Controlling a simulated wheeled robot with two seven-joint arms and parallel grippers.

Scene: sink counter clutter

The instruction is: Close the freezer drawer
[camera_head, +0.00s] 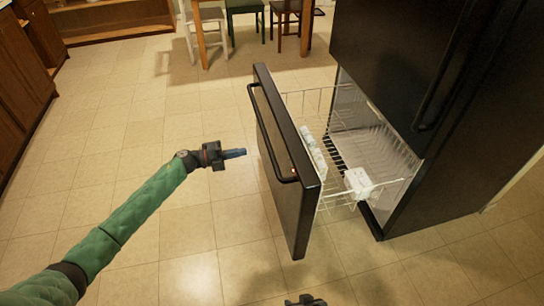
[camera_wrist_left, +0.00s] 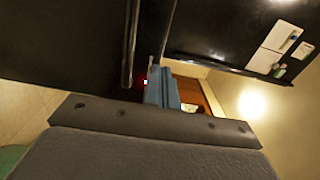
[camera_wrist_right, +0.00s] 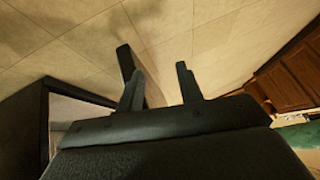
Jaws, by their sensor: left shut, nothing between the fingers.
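The freezer drawer is pulled out from the bottom of the black fridge (camera_head: 430,70). Its dark front panel (camera_head: 290,215) has a long bar handle (camera_head: 262,125), and a white wire basket (camera_head: 335,200) is behind it. My left gripper (camera_head: 238,153) is shut and empty, to the left of the panel and apart from it in the head view. In the left wrist view, its closed blue-grey fingers (camera_wrist_left: 163,85) point along the dark panel beside the handle (camera_wrist_left: 131,45). My right gripper (camera_wrist_right: 152,62) is open and empty over the floor; only its tip shows at the head view's bottom edge (camera_head: 305,300).
A white box (camera_head: 358,182) and white packages (camera_head: 313,150) lie in the basket. Tiled floor (camera_head: 120,120) is clear left of the drawer. Wooden cabinets (camera_head: 20,80) stand at the far left; chairs (camera_head: 247,10) and a table are at the back.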

